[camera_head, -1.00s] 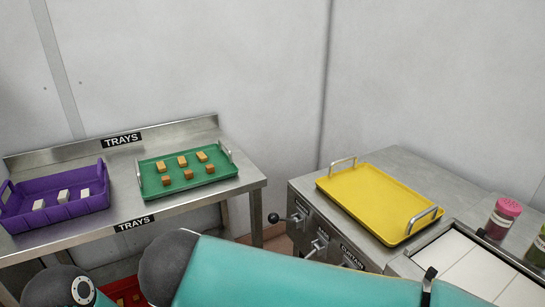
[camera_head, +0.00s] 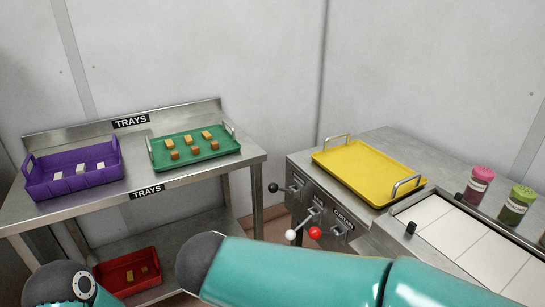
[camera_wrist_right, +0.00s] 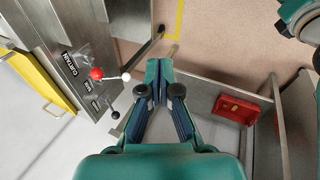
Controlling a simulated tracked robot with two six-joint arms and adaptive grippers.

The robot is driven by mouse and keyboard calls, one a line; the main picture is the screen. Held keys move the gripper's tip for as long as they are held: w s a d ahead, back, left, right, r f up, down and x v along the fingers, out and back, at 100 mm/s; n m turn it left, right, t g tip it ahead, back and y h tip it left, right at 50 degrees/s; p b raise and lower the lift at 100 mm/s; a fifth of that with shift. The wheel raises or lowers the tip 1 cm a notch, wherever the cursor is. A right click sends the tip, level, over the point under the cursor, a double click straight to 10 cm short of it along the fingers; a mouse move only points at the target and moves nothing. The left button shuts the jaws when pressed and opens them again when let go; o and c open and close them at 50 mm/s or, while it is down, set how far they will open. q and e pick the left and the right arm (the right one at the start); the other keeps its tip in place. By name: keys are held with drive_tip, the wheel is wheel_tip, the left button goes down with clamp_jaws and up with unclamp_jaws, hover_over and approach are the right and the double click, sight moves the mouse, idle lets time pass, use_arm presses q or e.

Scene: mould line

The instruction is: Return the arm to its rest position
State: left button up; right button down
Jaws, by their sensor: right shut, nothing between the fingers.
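My right gripper (camera_wrist_right: 159,76) shows in the right wrist view with its two fingers together and nothing between them. It points down past the machine's front, above the floor. It is apart from the levers and the red bin (camera_wrist_right: 236,109). In the head view my teal arm links (camera_head: 300,272) cross the bottom of the picture and hide part of the floor. My right gripper does not show in the head view, and my left gripper is in neither view.
A steel table holds a purple crate (camera_head: 73,183) with white blocks and a green tray (camera_head: 164,158) with orange blocks. The red bin sits on its lower shelf. A yellow tray (camera_head: 368,170) lies on the machine, whose levers (camera_head: 315,232) stick out in front. Jars (camera_head: 480,182) stand right.

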drive_tip(key=s+d+f+m+g+y+b, duration=0.1)
drive_tip(key=s+d+f+g+y+b, duration=0.15)
drive_tip(key=f, duration=1.25)
drive_tip(key=s+d+f+m+g+y+b, duration=0.1)
drive_tip(key=d+f+g+y+b, duration=0.15)
drive_tip(key=f, duration=1.35)
drive_tip(key=s+d+f+m+t+y+b, duration=0.1)
drive_tip(key=s+d+f+m+b, duration=0.2)
drive_tip(key=f, duration=0.4)
drive_tip(key=s+d+f+m+t+y+b, duration=0.1)
drive_tip(key=s+d+f+m, duration=0.35)
drive_tip(key=f, duration=0.35)
wheel_tip(320, 180, up, 16)
drive_tip(key=p, duration=1.5)
drive_tip(key=shift+w+d+f+n, duration=0.15)
drive_tip(key=shift+w+f+n, duration=0.05)
drive_tip(key=shift+w+n, duration=0.2)
